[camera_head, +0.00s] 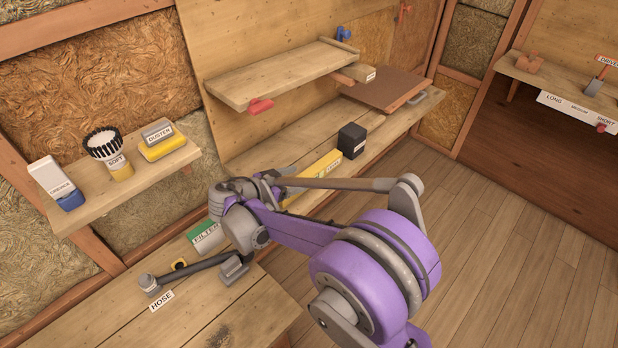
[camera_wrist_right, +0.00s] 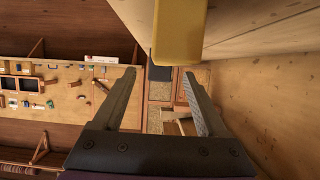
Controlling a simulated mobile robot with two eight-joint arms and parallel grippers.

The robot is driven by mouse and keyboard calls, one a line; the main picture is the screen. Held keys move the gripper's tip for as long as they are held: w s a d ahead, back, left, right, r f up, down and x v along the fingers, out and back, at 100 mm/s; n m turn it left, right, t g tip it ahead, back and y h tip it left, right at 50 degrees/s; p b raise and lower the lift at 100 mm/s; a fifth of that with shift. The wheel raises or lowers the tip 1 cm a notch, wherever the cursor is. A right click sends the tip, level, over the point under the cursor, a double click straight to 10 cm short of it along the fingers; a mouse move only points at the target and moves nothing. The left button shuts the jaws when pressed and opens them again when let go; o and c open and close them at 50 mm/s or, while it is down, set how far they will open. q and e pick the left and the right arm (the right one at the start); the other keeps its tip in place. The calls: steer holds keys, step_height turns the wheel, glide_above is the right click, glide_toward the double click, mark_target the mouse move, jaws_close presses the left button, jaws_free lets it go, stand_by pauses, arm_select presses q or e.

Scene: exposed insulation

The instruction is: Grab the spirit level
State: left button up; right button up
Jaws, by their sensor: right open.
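The spirit level appears to be the long yellow bar (camera_head: 325,166) on the lower wooden bench, partly hidden behind my right arm. In the wrist view, a yellow bar (camera_wrist_right: 178,32) comes down from the top edge, its end near the fingertips and closer to the right-hand finger. My right gripper (camera_head: 280,178) is beside the bar's near end in the head view, partly covered by its own wrist. The wrist view shows the right gripper (camera_wrist_right: 160,76) open, with nothing between its fingers. My left gripper is not in view.
A black box (camera_head: 352,140) stands past the bar's far end. A green filter (camera_head: 204,237) and a black hose (camera_head: 195,267) lie on the near bench. A wooden shelf (camera_head: 285,76) overhangs the bench behind. The floor at right is clear.

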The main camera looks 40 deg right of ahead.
mark_target(308, 173)
steer(key=x, duration=0.2)
steer(key=b+x, duration=0.1)
steer(key=x, duration=0.3)
steer(key=shift+w+d+f+b, duration=0.1)
steer(key=shift+w+f+b, duration=0.2)
steer(key=shift+f, duration=0.1)
jaws_close()
steer(key=shift+r, duration=0.1)
